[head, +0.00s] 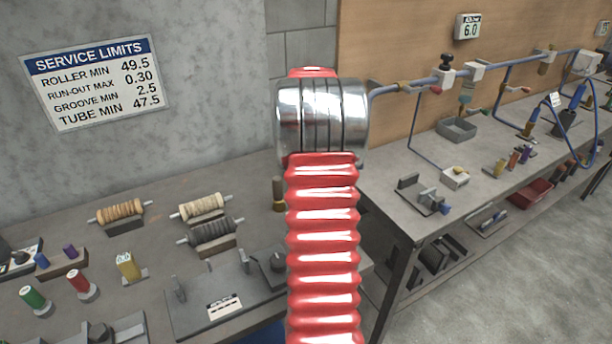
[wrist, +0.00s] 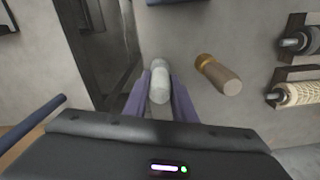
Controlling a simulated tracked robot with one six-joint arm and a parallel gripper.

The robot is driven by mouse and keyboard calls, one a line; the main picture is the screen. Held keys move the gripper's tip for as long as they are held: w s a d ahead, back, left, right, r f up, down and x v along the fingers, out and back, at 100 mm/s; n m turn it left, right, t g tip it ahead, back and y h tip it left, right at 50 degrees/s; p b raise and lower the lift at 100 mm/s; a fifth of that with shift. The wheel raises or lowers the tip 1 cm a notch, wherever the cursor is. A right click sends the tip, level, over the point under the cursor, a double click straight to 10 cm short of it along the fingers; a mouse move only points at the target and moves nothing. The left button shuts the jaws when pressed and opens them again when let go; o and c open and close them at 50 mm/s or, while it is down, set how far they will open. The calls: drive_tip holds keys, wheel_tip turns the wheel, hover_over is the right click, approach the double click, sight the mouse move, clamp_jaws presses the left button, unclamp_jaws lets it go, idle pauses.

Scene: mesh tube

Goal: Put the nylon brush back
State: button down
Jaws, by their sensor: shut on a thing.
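In the wrist view, my gripper (wrist: 160,88) has its two purple fingers shut on a pale grey-white rounded cylinder, which looks like the nylon brush (wrist: 160,82). I look along its length, and its lower part is hidden between the fingers. A similar piece with a brown body and a brass-coloured end (wrist: 218,75) stands apart to its right; a brown upright piece also shows in the head view (head: 279,193), partly behind my arm. In the head view my red ribbed arm covers the middle, and neither my gripper nor the held brush shows.
A tan roller (head: 118,211), a cream roller (head: 200,207) and a dark roller (head: 213,231) rest on stands on the grey bench. A plate with small fixtures (head: 222,295) lies in front. Coloured spools stand at left. A second bench (head: 470,165) at right carries blue tubing.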

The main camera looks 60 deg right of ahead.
drive_tip(key=c, duration=1.5)
unclamp_jaws()
drive_tip(key=shift+o, duration=0.2)
drive_tip(key=shift+r, duration=0.1)
wheel_tip(320, 180, up, 12)
drive_tip(key=shift+f, duration=0.1)
